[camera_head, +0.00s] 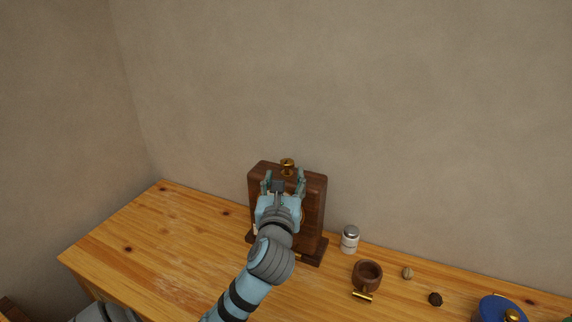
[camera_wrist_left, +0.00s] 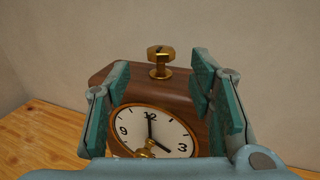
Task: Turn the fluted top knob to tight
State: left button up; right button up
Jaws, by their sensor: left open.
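A brown wooden clock (camera_head: 316,200) stands upright near the back of the table. Its brass top knob (camera_head: 287,165) sticks up from the upper face; it also shows in the left wrist view (camera_wrist_left: 160,62), with a wide head on a narrower stem and a dark mark on the head. The white clock dial (camera_wrist_left: 165,132) shows below it in that view. My left gripper (camera_head: 284,177) is in front of the clock, open, with its fingers pointing up toward the knob. In the wrist view the knob appears between and beyond the fingertips (camera_wrist_left: 160,75), apart from both. My right gripper is not in view.
The wooden table (camera_head: 160,240) is clear to the left of the clock. A small jar with a grey lid (camera_head: 350,240), a brown wooden cup (camera_head: 367,274), small round items (camera_head: 407,272) and a blue lidded object (camera_head: 495,308) stand to the right. Walls rise behind and at left.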

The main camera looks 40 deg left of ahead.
aim_at(287, 167)
pick_arm(q)
jog(key=x, duration=0.7)
jog(key=shift+f, duration=0.2)
jog(key=shift+w+a+r, duration=0.1)
jog(key=shift+w+a, duration=0.05)
jog(key=shift+w, duration=0.1)
grip_shut()
